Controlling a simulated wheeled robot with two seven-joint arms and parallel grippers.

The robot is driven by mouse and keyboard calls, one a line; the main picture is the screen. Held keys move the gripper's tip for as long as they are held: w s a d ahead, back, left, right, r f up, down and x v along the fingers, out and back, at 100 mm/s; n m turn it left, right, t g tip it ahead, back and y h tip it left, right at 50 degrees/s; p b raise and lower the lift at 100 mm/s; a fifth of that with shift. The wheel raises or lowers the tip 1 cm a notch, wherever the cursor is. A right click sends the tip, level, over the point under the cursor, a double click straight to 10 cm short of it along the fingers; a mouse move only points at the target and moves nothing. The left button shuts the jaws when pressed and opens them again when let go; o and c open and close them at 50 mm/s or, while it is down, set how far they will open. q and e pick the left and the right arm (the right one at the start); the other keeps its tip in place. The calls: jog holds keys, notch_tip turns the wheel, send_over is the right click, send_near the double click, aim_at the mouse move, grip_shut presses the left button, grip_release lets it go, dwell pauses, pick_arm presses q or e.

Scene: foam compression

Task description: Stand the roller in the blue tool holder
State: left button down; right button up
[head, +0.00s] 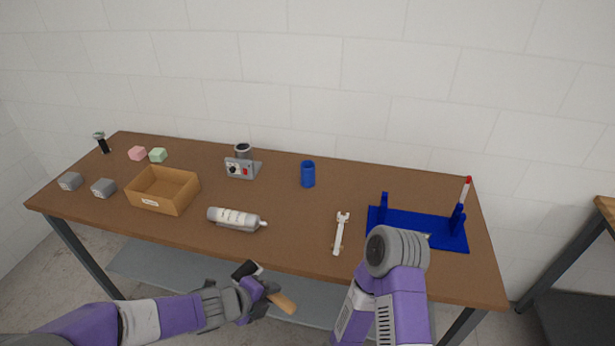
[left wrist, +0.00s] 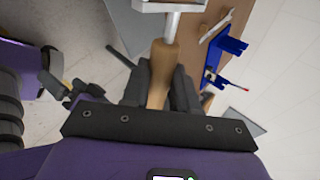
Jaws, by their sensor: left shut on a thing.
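My left gripper (head: 262,287) is shut on the roller, in front of and below the table's front edge. In the left wrist view the wooden handle (left wrist: 162,68) lies between the fingers, and a metal shaft leads to a pale head (left wrist: 168,6) cut off by the top edge.
A blue rack (head: 418,232) with a red-tipped marker (head: 466,190) sits at the right. A white wrench (head: 340,236), a grey bottle (head: 234,219), a cardboard box (head: 161,190) and a grey device (head: 242,168) lie on the table (head: 283,200). Bare tabletop surrounds the cup.

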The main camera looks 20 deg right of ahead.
pick_arm(q)
jog(key=w+a+r+n+t+y, duration=0.2)
jog(key=a+n, duration=0.2)
jog(key=a, duration=0.7)
jog(key=w+a+r+n+t+y, duration=0.1)
jog(key=w+a+r+n+y, duration=0.1)
jog(key=a, duration=0.9)
jog(key=shift+a+n+t+y, duration=0.2)
jog(key=shift+n+t+y, duration=0.25)
jog(key=shift+n, duration=0.65)
